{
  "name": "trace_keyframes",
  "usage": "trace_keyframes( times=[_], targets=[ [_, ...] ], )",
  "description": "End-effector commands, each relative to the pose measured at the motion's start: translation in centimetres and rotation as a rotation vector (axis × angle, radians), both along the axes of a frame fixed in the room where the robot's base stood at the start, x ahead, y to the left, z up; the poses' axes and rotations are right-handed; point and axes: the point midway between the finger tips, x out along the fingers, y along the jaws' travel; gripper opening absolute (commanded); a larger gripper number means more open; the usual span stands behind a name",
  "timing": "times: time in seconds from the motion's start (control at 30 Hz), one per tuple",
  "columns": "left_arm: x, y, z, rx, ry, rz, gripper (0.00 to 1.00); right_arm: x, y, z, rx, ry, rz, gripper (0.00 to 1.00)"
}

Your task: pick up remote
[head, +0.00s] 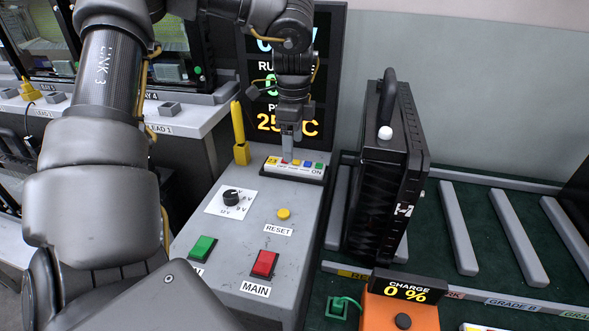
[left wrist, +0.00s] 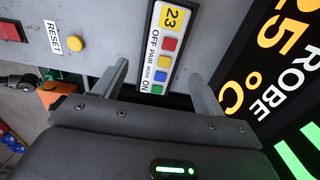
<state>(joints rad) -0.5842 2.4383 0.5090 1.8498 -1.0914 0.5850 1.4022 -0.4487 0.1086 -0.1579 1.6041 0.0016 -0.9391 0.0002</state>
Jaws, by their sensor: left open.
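The remote (head: 295,168) is a small white and yellow unit with red, yellow, green and blue buttons. It sits at the far end of the grey control console, in front of the dark display. My left gripper (head: 291,135) points down just above it, and its fingertips partly overlap the remote's far edge in the head view. In the left wrist view the open fingers (left wrist: 159,70) lie either side of the remote (left wrist: 166,48), with nothing gripped. I cannot tell whether the fingers touch it. My right gripper is not in view.
The grey console (head: 235,265) carries a rotary knob (head: 231,198), a green button (head: 202,251), a red button (head: 264,264) and a yellow reset button (head: 284,213). A yellow holder (head: 240,150) stands left of the remote. A black housing (head: 385,175) stands upright to the right.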

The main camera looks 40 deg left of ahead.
Motion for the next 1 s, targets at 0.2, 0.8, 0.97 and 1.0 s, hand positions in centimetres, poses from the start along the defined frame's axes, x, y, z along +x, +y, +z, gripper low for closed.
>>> trace_keyframes(
  times=[0.2,0.8,0.97,1.0],
  targets=[
    [0.1,0.0,-0.6,0.000,0.001,-0.001,0.71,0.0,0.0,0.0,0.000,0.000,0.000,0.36],
    [0.4,-0.1,-5.4,0.000,-0.001,0.000,0.71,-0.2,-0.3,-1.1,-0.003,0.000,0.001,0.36],
    [0.4,-0.1,-5.4,0.000,-0.001,0.000,0.54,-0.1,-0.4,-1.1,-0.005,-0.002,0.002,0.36],
    [0.4,-0.1,-5.4,0.000,-0.001,0.000,0.49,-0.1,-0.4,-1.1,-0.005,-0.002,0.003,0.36]
  ],
)
